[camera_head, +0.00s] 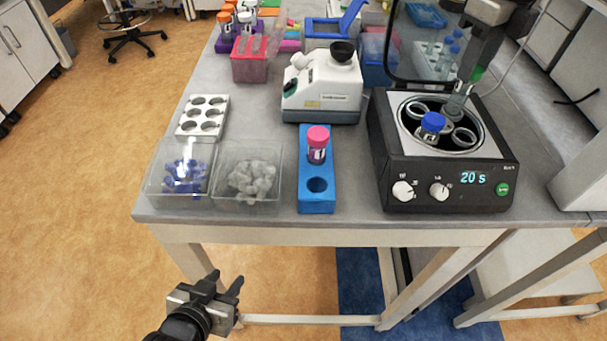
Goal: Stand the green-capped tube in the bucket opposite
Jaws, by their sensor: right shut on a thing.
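The centrifuge (392,160) stands open at the right of the bench, with several ring-shaped buckets in its bowl. A blue-capped tube (433,123) stands in the near-left bucket. The green-capped tube (459,98) is at the far-right side of the bowl, over or partly in the far bucket (450,109); how deep it sits I cannot tell. My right gripper (477,72) comes down from the upper right, shut on it near the green cap. A near-right bucket (465,138) looks empty. My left gripper (232,286) is open and empty, in front of the bench.
A blue rack (317,203) holds a pink-capped tube (317,145). A white device (322,88) stands behind. The raised lid (428,60) is behind the bowl.

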